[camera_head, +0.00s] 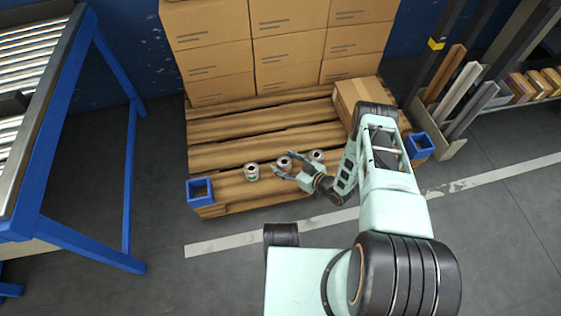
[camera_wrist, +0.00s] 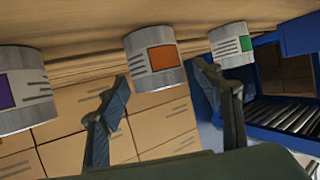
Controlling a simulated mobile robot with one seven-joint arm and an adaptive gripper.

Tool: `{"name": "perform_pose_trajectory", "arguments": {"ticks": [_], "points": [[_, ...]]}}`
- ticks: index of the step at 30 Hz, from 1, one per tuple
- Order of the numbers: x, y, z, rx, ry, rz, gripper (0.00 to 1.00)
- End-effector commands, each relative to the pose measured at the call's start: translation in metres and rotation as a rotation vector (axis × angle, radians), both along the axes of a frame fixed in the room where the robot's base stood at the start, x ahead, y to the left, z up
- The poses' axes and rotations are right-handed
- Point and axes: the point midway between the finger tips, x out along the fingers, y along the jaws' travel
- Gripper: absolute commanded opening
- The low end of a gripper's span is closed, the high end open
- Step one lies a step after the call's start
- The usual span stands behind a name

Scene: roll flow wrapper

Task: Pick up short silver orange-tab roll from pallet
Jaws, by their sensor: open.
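The short silver roll with the orange tab (camera_wrist: 155,60) stands on the pallet, in the middle of the wrist view and between my gripper's fingers in that picture. In the head view the middle roll (camera_head: 284,162) of a row of three is at my gripper's fingertips. My gripper (camera_head: 285,174) is open, and its two fingers also show in the wrist view (camera_wrist: 165,90). I cannot tell whether a finger touches the roll. A silver roll with a purple tab (camera_wrist: 22,90) and one with a green tab (camera_wrist: 231,45) stand on either side. The wooden pallet (camera_head: 235,157) carries them.
Stacked cardboard boxes (camera_head: 250,45) fill the back of the pallet, and a single box (camera_head: 355,95) stands at its right. Blue corner sockets (camera_head: 200,190) mark the front corners. A blue-framed roller conveyor (camera_head: 45,110) is at the left. Bare floor lies in front.

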Motion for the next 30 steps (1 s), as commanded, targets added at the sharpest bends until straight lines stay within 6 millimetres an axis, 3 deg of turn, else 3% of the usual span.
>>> {"name": "perform_pose_trajectory", "arguments": {"ticks": [10,23,30], "points": [[-0.0016,-0.0013,-0.0012,0.000,0.000,0.000,0.59],[-0.0015,-0.0010,-0.0011,0.000,0.000,0.000,0.12],[-0.0011,-0.0008,-0.0004,0.001,-0.001,0.000,0.11]]}}
